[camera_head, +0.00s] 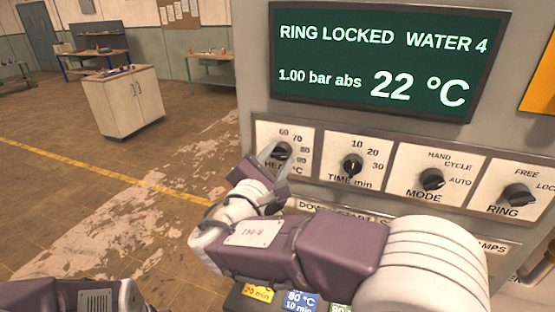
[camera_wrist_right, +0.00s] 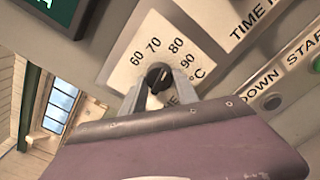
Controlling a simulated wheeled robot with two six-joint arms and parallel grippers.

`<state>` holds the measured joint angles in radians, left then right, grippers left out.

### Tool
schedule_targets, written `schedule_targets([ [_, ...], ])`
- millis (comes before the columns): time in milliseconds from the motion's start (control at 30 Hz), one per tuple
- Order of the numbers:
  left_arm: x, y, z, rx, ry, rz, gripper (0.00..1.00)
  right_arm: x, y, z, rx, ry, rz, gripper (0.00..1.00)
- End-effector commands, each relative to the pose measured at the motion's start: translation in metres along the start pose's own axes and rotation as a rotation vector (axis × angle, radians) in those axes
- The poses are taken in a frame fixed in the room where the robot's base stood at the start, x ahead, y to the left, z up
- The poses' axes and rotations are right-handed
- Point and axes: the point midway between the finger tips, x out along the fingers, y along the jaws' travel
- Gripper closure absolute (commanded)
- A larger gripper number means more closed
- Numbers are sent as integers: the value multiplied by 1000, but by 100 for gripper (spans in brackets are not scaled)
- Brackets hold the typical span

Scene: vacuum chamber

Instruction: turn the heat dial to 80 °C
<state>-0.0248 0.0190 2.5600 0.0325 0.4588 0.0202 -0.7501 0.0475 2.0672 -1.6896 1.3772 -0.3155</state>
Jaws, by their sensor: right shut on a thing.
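The heat dial (camera_head: 282,149) is a dark round knob on a white plate with a temperature scale, at the left end of the panel. It also shows in the wrist view (camera_wrist_right: 159,75), with 60, 70, 80 and 90 around its upper side. My right gripper (camera_head: 275,158) is shut on this knob, one finger on each side, as the wrist view also shows (camera_wrist_right: 160,82). The fingers hide part of the knob and plate, and I cannot tell exactly where its pointer stands. My left gripper is out of view.
The screen (camera_head: 385,60) reads RING LOCKED, WATER 4, 1.00 bar abs and 22 °C. The time dial (camera_head: 352,165), mode dial (camera_head: 431,179) and ring dial (camera_head: 517,195) stand to the right. A cabinet (camera_head: 124,101) stands farther back; the floor left is clear.

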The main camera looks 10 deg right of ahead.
Motion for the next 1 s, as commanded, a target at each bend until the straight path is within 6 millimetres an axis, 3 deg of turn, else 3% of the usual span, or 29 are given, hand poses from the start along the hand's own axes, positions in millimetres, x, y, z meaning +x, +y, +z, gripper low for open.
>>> schedule_targets([
  [167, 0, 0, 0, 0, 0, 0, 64, 0, 0, 0, -1, 1, -1, 100],
  [200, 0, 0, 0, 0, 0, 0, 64, 0, 0, 0, -1, 1, -1, 55],
  [267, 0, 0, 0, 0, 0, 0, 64, 0, 0, 0, -2, 1, -1, 42],
  [633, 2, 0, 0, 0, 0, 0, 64, -5, 0, -1, -1, 1, 1, 42],
  [1000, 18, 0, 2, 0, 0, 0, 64, -71, -1, -2, -1, 3, 4, 42],
])
